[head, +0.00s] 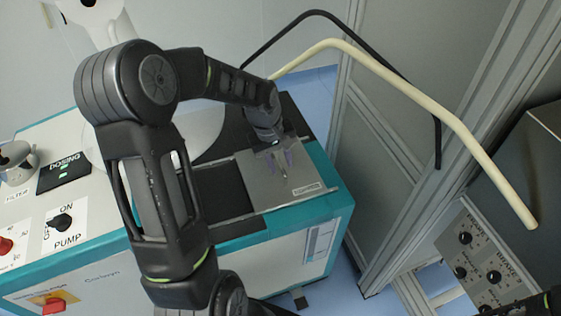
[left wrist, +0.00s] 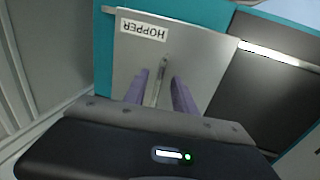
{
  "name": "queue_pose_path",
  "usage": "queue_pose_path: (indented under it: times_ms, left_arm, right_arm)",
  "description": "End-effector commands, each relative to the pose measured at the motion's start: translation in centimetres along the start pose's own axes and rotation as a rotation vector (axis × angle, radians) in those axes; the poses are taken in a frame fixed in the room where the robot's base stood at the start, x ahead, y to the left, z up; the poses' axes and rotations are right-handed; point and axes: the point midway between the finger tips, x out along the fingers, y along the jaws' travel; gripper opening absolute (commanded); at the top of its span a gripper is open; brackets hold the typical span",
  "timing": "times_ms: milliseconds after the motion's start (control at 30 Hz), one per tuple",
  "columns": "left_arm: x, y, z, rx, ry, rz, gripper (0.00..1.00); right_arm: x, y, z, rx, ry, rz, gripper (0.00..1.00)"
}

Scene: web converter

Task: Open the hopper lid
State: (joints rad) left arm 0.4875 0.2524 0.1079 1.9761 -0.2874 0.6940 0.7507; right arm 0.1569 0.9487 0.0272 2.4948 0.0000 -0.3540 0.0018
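A slim metal handle (left wrist: 161,78) stands on the lid. My left gripper (head: 280,160) is over the lid, its purple fingers pointing down at the handle. In the left wrist view the fingers (left wrist: 160,92) are apart, one on each side of the handle, with gaps showing. The fingertips' exact depth is unclear. My right gripper is not in view.
A DOSING box (head: 64,174) and PUMP switch (head: 62,221) are on the machine's left part. A cream bent tube (head: 440,108) and a black bent bar (head: 437,130) stand out near the framed panel at right. A knobbed control box (head: 487,255) is lower right.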

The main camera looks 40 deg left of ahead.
Motion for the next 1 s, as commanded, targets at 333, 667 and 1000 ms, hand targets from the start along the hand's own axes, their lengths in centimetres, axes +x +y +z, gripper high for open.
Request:
queue_pose_path:
  times_ms: [333,667,1000]
  left_arm:
    - [0.56,0.02,0.01,0.000,0.000,0.001,0.32]
    - [0.55,0.02,0.01,0.000,0.000,0.001,0.05]
    - [0.53,0.02,0.00,0.000,0.000,0.001,0.00]
  right_arm:
    - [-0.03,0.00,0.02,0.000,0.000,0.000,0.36]
    - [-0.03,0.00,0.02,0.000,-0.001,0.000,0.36]
    - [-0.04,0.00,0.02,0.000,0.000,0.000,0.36]
